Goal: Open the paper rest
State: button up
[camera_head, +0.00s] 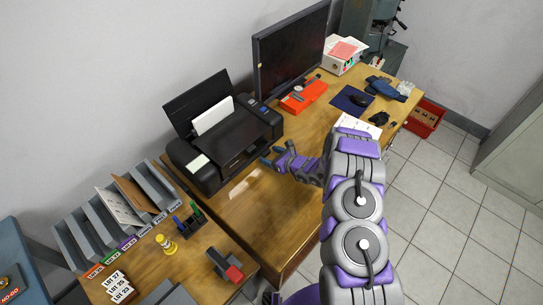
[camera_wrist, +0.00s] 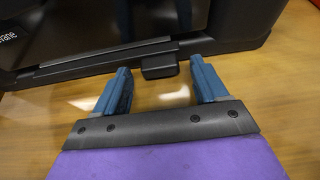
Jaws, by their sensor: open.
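A black printer (camera_head: 215,165) stands on the wooden desk, with a white sheet (camera_head: 212,116) upright in its raised rear support. In the wrist view, the lower front of the printer (camera_wrist: 110,25) shows a long ledge (camera_wrist: 100,49) with a small dark tab (camera_wrist: 159,65) sticking out below it. I take this tab to be on the paper rest, which looks folded in. My gripper (camera_head: 272,157) is in front of the printer, low over the desk. In the wrist view, my gripper's (camera_wrist: 160,78) blue fingers are open and empty, their tips on either side of the tab, with gaps showing.
A monitor (camera_head: 290,50) and a red-orange box (camera_head: 303,96) stand right of the printer. A file rack (camera_head: 85,225), a pen holder (camera_head: 190,222) and a yellow piece (camera_head: 166,243) are at the lower left. The desk (camera_head: 245,205) before the printer is clear.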

jog(key=shift+c, duration=0.3)
grip_shut()
jog(key=shift+s+d+p, duration=0.2)
jog(key=shift+s+d, duration=0.6)
jog(key=shift+d, duration=0.2)
jog(key=shift+s+d+p, duration=0.15)
jog(key=shift+s+d, duration=0.6)
jog(key=shift+d, duration=0.25)
jog(key=shift+o, duration=0.3)
grip_release()
jog(key=shift+d, duration=0.1)
